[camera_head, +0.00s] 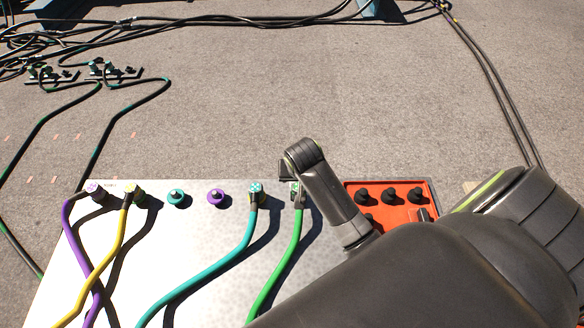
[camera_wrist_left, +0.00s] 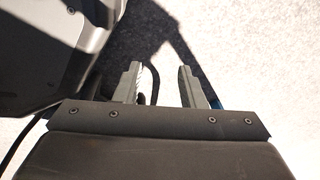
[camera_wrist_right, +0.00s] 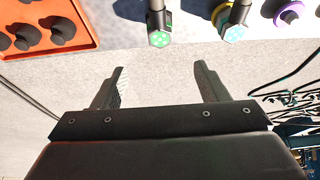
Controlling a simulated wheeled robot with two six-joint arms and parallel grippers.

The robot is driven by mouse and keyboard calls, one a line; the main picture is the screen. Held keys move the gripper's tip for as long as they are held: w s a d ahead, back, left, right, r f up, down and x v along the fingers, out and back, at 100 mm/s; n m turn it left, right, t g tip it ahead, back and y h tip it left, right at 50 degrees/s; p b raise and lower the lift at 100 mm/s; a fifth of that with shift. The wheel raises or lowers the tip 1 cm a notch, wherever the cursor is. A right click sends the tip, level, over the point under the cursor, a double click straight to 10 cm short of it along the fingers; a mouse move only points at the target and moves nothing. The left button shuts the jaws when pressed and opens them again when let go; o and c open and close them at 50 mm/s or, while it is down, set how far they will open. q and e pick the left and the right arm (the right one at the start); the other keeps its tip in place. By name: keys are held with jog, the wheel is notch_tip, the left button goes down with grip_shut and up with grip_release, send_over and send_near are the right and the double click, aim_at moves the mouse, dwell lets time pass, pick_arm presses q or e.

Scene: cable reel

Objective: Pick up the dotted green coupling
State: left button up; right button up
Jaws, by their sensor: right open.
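The dotted green coupling (camera_wrist_right: 160,38) has a green face with pale dots and sits at the end of a green cable.
A teal coupling (camera_head: 256,189) stands just left of the green one. Purple and teal round plugs (camera_head: 216,196), yellow (camera_head: 134,194) and purple-cabled (camera_head: 94,190) couplings follow leftward along the pale panel (camera_head: 200,270). A red tray (camera_head: 400,212) with black knobs lies right.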

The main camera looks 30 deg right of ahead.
jog(key=b+x, duration=0.1)
jog(key=x, duration=0.6)
jog(key=b+x, duration=0.1)
jog(key=x, duration=0.2)
jog(key=shift+s+d+f+b, duration=0.15)
jog(key=shift+f+b, duration=0.15)
jog(key=shift+f, duration=0.2)
jog(key=x, duration=0.1)
jog(key=b+x, duration=0.1)
jog(key=x, duration=0.2)
jog(key=shift+f, duration=0.4)
jog(key=shift+w+f+b, duration=0.25)
jog(key=shift+w+b, duration=0.05)
jog(key=shift+b, duration=0.05)
jog(key=c, duration=1.1)
pick_arm(q)
jog(key=shift+w+a+f, duration=0.15)
jog(key=shift+w+f, duration=0.3)
jog(key=shift+f, duration=0.2)
jog(key=shift+w+a+f, duration=0.1)
jog(key=shift+w+f, duration=0.3)
jog(key=shift+f, duration=0.2)
pick_arm(e)
jog(key=shift+c, duration=0.4)
